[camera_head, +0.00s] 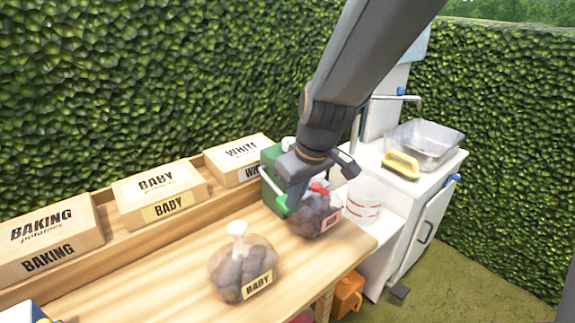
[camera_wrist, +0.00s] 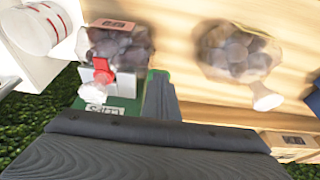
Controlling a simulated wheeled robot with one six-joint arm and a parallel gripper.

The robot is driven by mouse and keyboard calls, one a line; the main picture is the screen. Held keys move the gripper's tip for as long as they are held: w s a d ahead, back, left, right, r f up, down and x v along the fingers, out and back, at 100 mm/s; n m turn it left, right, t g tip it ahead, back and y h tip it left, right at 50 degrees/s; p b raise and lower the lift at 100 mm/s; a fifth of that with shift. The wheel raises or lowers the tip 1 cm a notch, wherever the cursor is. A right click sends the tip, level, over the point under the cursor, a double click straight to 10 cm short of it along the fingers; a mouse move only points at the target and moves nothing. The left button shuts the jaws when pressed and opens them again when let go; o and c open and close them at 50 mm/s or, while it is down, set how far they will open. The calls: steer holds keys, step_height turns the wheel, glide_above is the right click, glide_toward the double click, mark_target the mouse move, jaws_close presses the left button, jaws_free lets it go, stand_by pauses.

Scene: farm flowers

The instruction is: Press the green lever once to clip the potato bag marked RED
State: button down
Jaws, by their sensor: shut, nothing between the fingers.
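The green clipping machine (camera_head: 272,160) stands at the right end of the wooden bench, and its CLIPS label shows on its green body in the wrist view (camera_wrist: 125,104). A pale lever arm (camera_head: 272,187) with a green end (camera_head: 282,206) sticks out at its front. The potato bag marked RED (camera_head: 318,219) sits against the machine, its neck by a red part (camera_head: 319,188); the bag also shows in the wrist view (camera_wrist: 135,48). My gripper (camera_head: 294,204) is shut and empty, pointing down right beside the lever's green end. I cannot tell whether they touch.
A clipped bag marked BABY (camera_head: 243,272) sits on the bench to the left. Boxes marked BAKING (camera_head: 48,235), BABY (camera_head: 158,190) and WHITE (camera_head: 238,155) line the back. A white tub (camera_head: 364,198) and a sink unit (camera_head: 425,215) stand to the right.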

steer(key=shift+s+f, duration=0.1)
steer(key=s+d+r+p, duration=0.1)
steer(key=s+d+r, duration=0.1)
steer(key=r, duration=0.3)
steer(key=s+d+r+p, duration=0.1)
steer(key=s+d+r, duration=0.2)
steer(key=r, duration=0.3)
steer(key=shift+s+r, duration=0.25)
steer(key=shift+s, duration=0.25)
stand_by(0.5)
steer(key=s+d+f+m+g+h, duration=0.1)
steer(key=s+d+f+m, duration=0.2)
steer(key=d+f, duration=0.3)
steer(key=s+d+f+m+g+h, duration=0.1)
steer(key=s+d+f+m, duration=0.2)
steer(key=d+f, duration=0.3)
steer(key=shift+s+d+f+m, duration=0.25)
steer(key=shift+f+m, duration=0.15)
steer(key=shift+m, duration=0.5)
steer(key=shift+a, duration=0.15)
